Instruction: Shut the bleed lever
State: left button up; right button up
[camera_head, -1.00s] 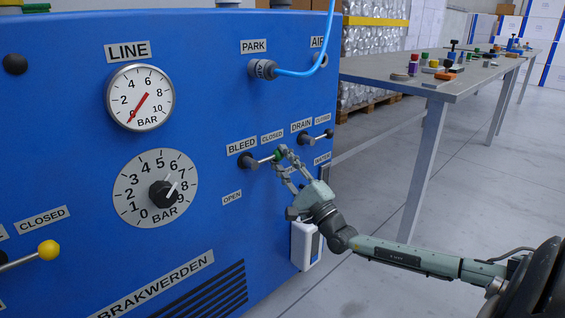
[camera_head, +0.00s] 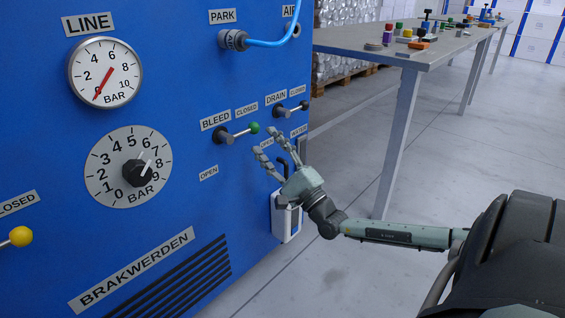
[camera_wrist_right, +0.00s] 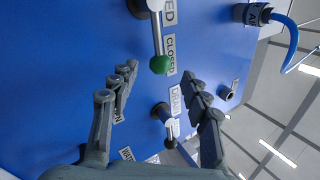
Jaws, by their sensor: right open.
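The bleed lever (camera_head: 236,134) is a metal rod with a green knob on the blue panel. It lies nearly level, its knob to the right, just under the CLOSED label (camera_head: 246,110); the OPEN label (camera_head: 208,173) is below its pivot. It also shows in the right wrist view (camera_wrist_right: 159,63), with the knob between and beyond the fingertips. My right gripper (camera_head: 265,143) is open and empty. Its fingers are just below and right of the knob and look apart from it. My left gripper is not in view.
The drain lever (camera_head: 291,109) is close by on the right. A blue hose (camera_head: 272,43) hangs from the PARK port above. A white box (camera_head: 286,219) is on the panel's lower right edge.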

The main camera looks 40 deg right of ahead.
jog(key=v, duration=0.7)
jog(key=shift+s, duration=0.25)
jog(key=shift+f, duration=0.15)
